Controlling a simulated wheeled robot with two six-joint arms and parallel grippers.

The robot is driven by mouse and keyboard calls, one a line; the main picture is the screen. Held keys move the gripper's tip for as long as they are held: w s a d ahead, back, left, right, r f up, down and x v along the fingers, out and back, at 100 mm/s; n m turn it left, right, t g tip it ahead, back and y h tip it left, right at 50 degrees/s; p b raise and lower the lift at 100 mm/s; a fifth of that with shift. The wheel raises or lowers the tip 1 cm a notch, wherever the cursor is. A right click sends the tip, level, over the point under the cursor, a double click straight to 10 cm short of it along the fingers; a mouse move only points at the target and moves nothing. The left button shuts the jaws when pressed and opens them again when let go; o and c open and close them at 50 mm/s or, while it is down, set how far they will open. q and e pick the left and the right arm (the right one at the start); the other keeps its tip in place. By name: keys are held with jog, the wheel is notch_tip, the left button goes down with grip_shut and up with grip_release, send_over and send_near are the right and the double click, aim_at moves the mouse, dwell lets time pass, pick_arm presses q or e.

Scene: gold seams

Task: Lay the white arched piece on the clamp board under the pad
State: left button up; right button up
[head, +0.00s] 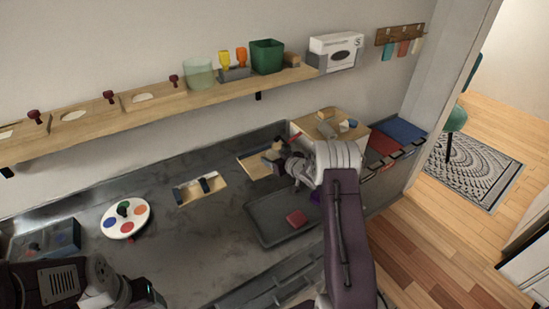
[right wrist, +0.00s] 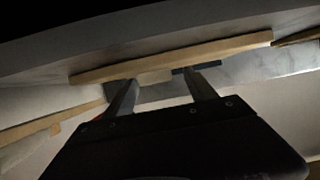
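A pale wooden board (head: 249,163) lies at the back of the worktop, with a dark part and a red handle (head: 292,139) at its right end; this looks like the clamp board. My right gripper (head: 279,160) is over its right side, and its fingers are small here. In the right wrist view the right gripper's two fingers (right wrist: 161,92) stand apart. A small pale block (right wrist: 155,77) shows between and beyond them, with clear gaps to both fingers. I cannot tell whether it is the white arched piece. My left arm shows at lower left, its fingertips out of view.
Another pale board (head: 182,196) with a dark bar lies left of centre. A dark tray (head: 262,232) holds a red block (head: 296,218). A round palette (head: 126,218) lies at left. A wooden box (head: 348,140) stands behind my right wrist. A shelf (head: 225,82) runs above.

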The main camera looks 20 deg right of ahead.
pick_arm(q)
jog(key=shift+d, duration=0.1)
pick_arm(e)
jog(key=shift+d, duration=0.1)
dwell(0.4)
pick_arm(q)
jog(key=shift+r, duration=0.15)
pick_arm(e)
jog(key=shift+r, duration=0.1)
jog(key=shift+s+d+r, duration=0.1)
jog(key=shift+s+r, duration=0.05)
jog(key=shift+s, duration=0.15)
pick_arm(q)
jog(key=shift+r+p, duration=0.4)
jog(key=shift+p, duration=0.1)
pick_arm(e)
jog(key=v, duration=1.1)
jog(key=shift+s, duration=0.2)
